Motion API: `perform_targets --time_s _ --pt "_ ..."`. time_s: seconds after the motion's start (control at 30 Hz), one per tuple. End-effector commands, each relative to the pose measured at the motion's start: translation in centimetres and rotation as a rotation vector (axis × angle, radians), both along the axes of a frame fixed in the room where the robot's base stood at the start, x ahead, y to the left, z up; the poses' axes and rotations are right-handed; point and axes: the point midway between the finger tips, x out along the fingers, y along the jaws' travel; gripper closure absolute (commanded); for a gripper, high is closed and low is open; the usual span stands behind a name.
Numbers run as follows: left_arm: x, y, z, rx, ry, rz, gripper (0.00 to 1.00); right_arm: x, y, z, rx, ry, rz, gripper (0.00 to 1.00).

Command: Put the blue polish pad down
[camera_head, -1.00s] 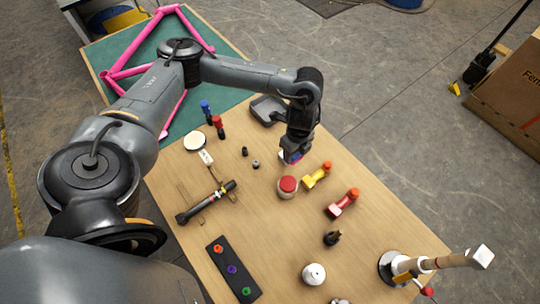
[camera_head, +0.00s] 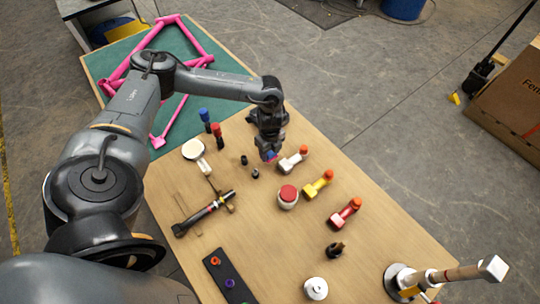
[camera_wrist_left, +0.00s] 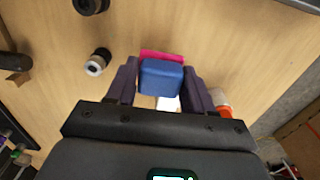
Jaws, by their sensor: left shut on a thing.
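The blue polish pad (camera_wrist_left: 161,77) is held between the two fingers of my left gripper (camera_wrist_left: 160,85) in the left wrist view, with a pink layer along its far edge. In the head view the left gripper (camera_head: 269,154) points down over the wooden table, with a small bit of blue and pink at its tip. It is beside a white bottle with an orange top (camera_head: 292,159). I cannot tell whether the pad touches the table. My right gripper is not in view.
Small black pieces (camera_head: 244,160) lie left of the gripper. A pink frame (camera_head: 196,60) lies on the green mat (camera_head: 121,46). Bare wood shows at the table's centre.

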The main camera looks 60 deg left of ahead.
Motion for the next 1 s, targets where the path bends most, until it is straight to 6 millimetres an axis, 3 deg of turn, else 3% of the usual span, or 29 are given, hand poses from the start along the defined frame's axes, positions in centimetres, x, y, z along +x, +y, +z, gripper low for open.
perform_targets --time_s 0.23,0.7,0.73,0.87,1.0 --pt "0.0 0.0 -2.9 0.001 0.000 0.000 0.82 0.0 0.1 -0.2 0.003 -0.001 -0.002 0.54" --pt "0.0 0.0 -3.5 0.001 0.000 0.001 0.82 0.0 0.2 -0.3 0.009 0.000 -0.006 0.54" --pt "0.0 0.0 -3.4 0.001 0.000 0.001 0.43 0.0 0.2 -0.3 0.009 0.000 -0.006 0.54" --pt "0.0 0.0 -3.4 0.001 0.000 0.001 0.23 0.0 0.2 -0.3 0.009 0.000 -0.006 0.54" --pt "0.0 0.0 -3.4 0.001 0.000 0.001 0.22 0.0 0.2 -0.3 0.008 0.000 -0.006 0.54"
